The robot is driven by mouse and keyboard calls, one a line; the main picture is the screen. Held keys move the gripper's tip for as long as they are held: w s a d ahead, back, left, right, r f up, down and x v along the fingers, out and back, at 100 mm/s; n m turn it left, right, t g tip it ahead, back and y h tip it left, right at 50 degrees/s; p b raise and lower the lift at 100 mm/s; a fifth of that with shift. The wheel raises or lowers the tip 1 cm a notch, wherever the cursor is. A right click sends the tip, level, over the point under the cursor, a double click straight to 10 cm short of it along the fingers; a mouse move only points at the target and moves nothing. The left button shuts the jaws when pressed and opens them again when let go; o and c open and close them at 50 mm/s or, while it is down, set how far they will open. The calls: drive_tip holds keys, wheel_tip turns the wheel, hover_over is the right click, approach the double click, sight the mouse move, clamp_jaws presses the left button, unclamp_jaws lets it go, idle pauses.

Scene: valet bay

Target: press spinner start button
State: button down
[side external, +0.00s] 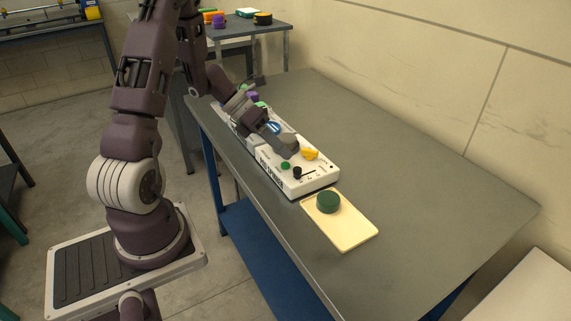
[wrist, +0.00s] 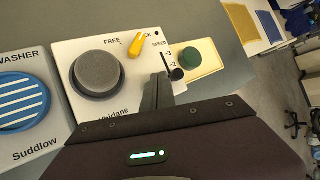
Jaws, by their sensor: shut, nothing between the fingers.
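The spinner unit is a white box (side external: 316,182) on the grey table; its top also shows in the wrist view (wrist: 85,48). It carries a large grey round pad (wrist: 97,74), a yellow lever (wrist: 136,44) by the word FREE, and a black speed knob (wrist: 176,74). A small green button (side external: 285,165) sits near the front edge beside the black knob in the side view. In the wrist view that button is not visible; my gripper covers that part of the panel. My gripper (wrist: 157,92) is shut and empty, low over the panel, right of the pad. Contact cannot be told.
A cream tray (side external: 345,231) with a dark green round piece (side external: 328,202) lies beside the box. A washer unit with a blue-striped disc (wrist: 20,103) adjoins it. The table (side external: 405,180) is clear on the wall side. A second table (side external: 262,31) stands behind.

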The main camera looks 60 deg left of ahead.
sight(282, 163)
drive_tip(key=shift+f, duration=0.1)
drive_tip(key=shift+f, duration=0.3)
drive_tip(key=shift+f, duration=0.45)
idle(0.5)
drive_tip(key=shift+r, duration=0.85)
drive_tip(key=shift+r, duration=2.5)
